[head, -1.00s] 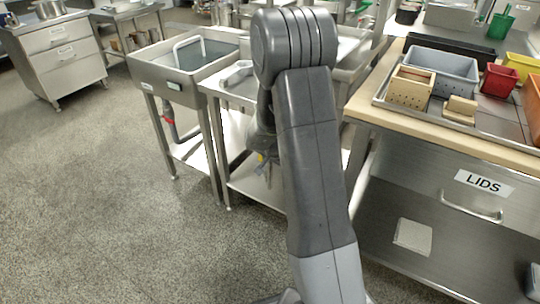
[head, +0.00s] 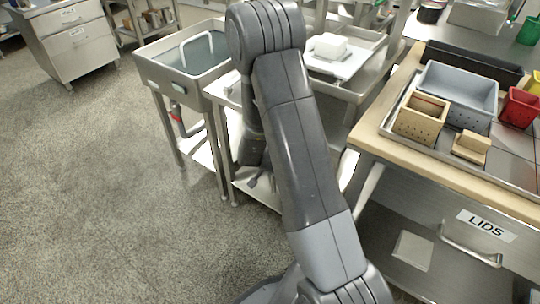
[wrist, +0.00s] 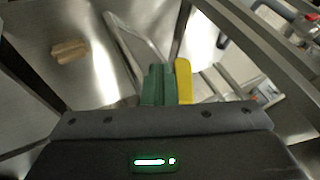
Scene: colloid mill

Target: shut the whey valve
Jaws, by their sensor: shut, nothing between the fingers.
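A red handle (head: 177,113) sits on the drain pipe under the steel sink (head: 150,70) in the head view. I take it for the whey valve; it is too small to tell whether it is open. In the wrist view a red part (wrist: 312,17) shows at the top right corner, probably the same handle. My gripper (wrist: 170,82) has one green and one yellow finger, close together with nothing held. It is apart from the red part. In the head view my arm mostly hides the gripper, which hangs low by the steel stand right of the sink.
A steel stand with a white block (head: 328,46) on top is right of the sink, its legs and lower shelf near my gripper. A wood-topped bench (head: 455,170) with bins and a LIDS drawer (head: 480,235) stands at right. The floor at left is clear.

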